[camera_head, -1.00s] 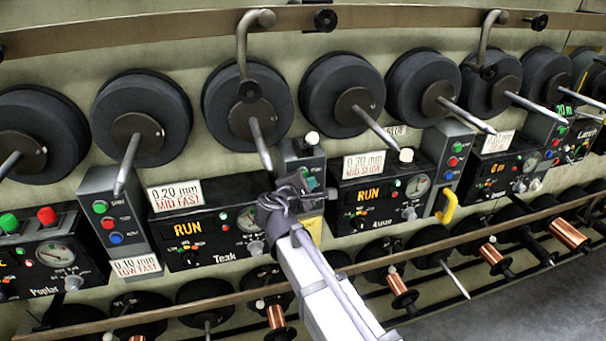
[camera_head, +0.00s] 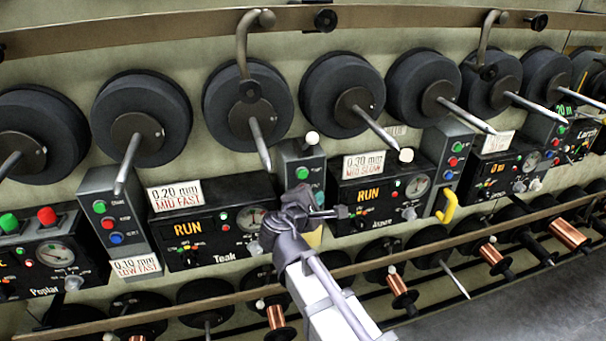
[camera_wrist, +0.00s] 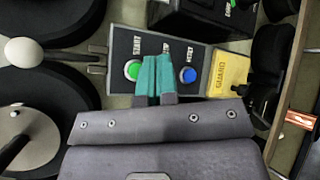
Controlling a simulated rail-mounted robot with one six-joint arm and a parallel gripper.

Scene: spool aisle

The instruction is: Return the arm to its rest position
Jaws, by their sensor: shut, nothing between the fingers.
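My gripper (camera_wrist: 156,64) shows in the wrist view as two teal fingers pressed together, with nothing between them. They overlap the grey button panel (camera_wrist: 120,52), between the green START button (camera_wrist: 132,70) and the blue RESET button (camera_wrist: 187,75). They hide most of the button between these two; I cannot tell whether they touch the panel. In the head view, my arm reaches up from the bottom. Its wrist is bent in front of the lower part of the same panel (camera_head: 292,155), between the Teak and Aspen units. The fingertips are hard to make out there.
A yellow guard (camera_wrist: 228,72) sits beside the RESET button. The Teak unit (camera_head: 205,228) and Aspen unit (camera_head: 350,212) flank the panel. Large dark spools with protruding rods (camera_head: 262,140) hang above. A rail (camera_head: 230,298) and copper spools (camera_head: 400,290) lie below. Grey floor is clear at lower right.

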